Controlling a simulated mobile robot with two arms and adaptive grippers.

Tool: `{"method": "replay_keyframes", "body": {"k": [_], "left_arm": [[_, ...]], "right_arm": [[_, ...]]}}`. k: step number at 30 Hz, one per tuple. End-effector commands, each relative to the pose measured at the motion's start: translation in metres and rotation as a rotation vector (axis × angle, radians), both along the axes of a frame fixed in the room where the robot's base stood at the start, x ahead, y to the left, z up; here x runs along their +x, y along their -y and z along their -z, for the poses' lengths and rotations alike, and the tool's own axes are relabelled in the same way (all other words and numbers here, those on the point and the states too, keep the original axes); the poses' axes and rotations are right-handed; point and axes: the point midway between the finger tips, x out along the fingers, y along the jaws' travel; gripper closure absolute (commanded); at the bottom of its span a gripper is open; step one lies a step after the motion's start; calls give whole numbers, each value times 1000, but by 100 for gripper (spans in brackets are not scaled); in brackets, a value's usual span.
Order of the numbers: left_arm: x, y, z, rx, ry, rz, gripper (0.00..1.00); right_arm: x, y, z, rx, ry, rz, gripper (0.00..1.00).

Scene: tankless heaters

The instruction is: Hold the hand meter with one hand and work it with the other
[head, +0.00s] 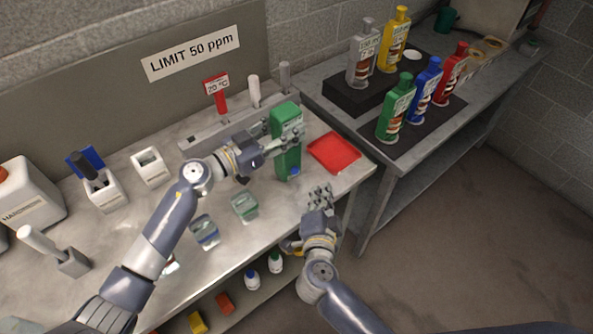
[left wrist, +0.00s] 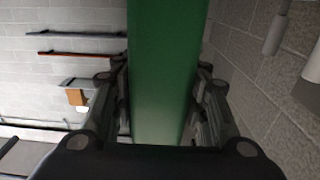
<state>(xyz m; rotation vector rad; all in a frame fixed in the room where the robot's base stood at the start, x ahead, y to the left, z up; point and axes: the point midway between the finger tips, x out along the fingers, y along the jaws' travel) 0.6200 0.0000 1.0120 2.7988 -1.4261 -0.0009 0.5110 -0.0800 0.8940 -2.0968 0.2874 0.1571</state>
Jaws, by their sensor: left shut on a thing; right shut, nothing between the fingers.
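The hand meter (head: 286,117) is a tall green block with a pale face near its top and a small blue part at its lower end. My left gripper (head: 287,143) is shut on its middle and holds it upright over the right part of the bench. In the left wrist view the green body of the meter (left wrist: 165,70) stands between the two fingers. My right gripper (head: 320,194) is shut and empty, below and to the right of the meter and apart from it, by the bench's front edge.
A red tray (head: 335,152) lies just right of the meter. Two small glass containers (head: 244,207) (head: 204,233) stand on the bench to the left. A rack (head: 205,131) is behind. Bottles (head: 396,107) stand on the right table (head: 350,118). The floor at right is clear.

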Motion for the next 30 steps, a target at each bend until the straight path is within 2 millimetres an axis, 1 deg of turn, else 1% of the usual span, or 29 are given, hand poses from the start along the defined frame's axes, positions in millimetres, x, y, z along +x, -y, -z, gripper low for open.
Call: {"method": "replay_keyframes", "body": {"k": [14,15,17,18,27,30], "left_arm": [[0,0,0,1,1,-1,88],[0,0,0,1,1,-1,52],[0,0,0,1,1,-1,38],[0,0,0,1,1,-1,35],[0,-1,0,0,0,0,35],[-3,-5,1,1,-1,-1,35]], "right_arm": [[0,0,0,0,0,0,100],[0,0,0,0,0,0,100],[0,0,0,0,0,0,100],[0,0,0,0,0,0,100],[0,0,0,0,0,0,100],[0,0,0,0,0,0,100]]}}
